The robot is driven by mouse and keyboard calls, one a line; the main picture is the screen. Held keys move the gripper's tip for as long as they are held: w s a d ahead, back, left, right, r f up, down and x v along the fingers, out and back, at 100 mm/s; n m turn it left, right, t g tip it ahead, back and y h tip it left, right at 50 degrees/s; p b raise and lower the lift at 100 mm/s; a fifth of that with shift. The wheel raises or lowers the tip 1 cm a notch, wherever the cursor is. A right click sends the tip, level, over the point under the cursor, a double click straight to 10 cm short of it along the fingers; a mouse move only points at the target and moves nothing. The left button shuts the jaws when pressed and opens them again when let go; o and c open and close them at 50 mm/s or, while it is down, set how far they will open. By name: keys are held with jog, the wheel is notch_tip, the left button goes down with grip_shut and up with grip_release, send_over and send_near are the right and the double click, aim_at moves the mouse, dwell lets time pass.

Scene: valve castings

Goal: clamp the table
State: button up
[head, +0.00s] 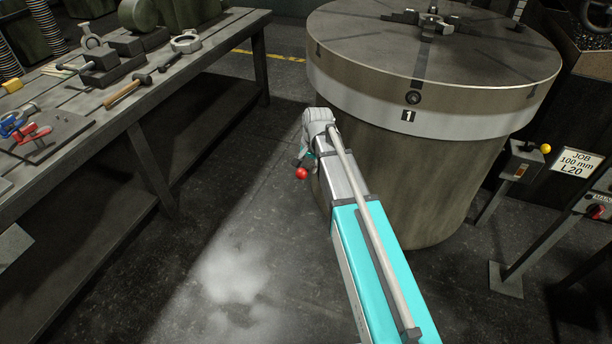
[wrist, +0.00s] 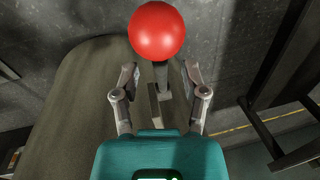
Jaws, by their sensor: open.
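The round table (head: 370,95) is a large grey drum with a white band marked 1 and a chuck (head: 430,24) on top. A lever with a red ball knob (head: 302,174) stands out at the drum's lower left side. In the wrist view the red knob (wrist: 157,30) is large, just past my fingertips, with its dark stem (wrist: 161,76) running between the fingers. My gripper (wrist: 159,78) is open, one finger on each side of the stem, with gaps visible. In the head view my arm mostly hides the gripper.
A workbench (head: 180,75) with a hammer (head: 127,90), red and blue clamps and castings runs along the left. Posts with a yellow-knobbed box (head: 523,165) and a job sign (head: 577,162) stand at right. The floor between bench and table is clear.

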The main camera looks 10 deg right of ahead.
jog(key=shift+w+a+f+b, duration=0.1)
jog(key=shift+a+f+b, duration=0.1)
jog(key=shift+f+b, duration=1.05)
jog(key=shift+f, duration=0.15)
grip_shut()
